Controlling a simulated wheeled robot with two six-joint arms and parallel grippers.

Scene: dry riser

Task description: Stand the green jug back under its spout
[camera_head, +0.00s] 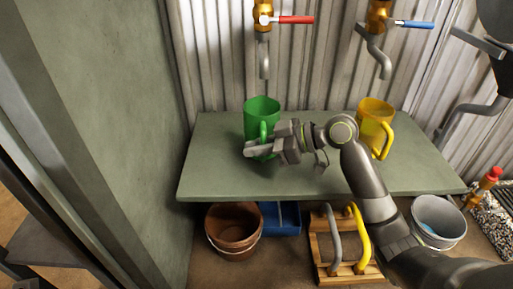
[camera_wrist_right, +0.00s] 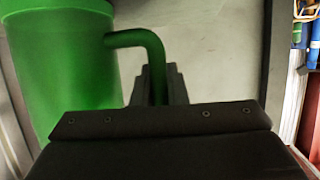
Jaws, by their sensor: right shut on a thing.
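The green jug (camera_head: 262,112) is upright at the shelf (camera_head: 220,170), below the spout (camera_head: 264,66) of the red-handled tap (camera_head: 290,19). I cannot tell whether its base touches the shelf. My right gripper (camera_head: 262,150) is shut on the jug's handle. In the right wrist view the green jug (camera_wrist_right: 55,70) fills the left side, and its handle (camera_wrist_right: 150,42) runs down between the fingers (camera_wrist_right: 160,85) of my right gripper. The gripper hides the jug's lower part in the head view. My left gripper is not in view.
A yellow jug (camera_head: 373,117) stands on the shelf at the right, near the spout (camera_head: 378,58) of the blue-handled tap (camera_head: 410,24). Below are brown pots (camera_head: 233,228), a blue box (camera_head: 283,219), a wooden crate (camera_head: 325,250) and a grey bucket (camera_head: 439,220). A wall (camera_head: 110,90) bounds the left.

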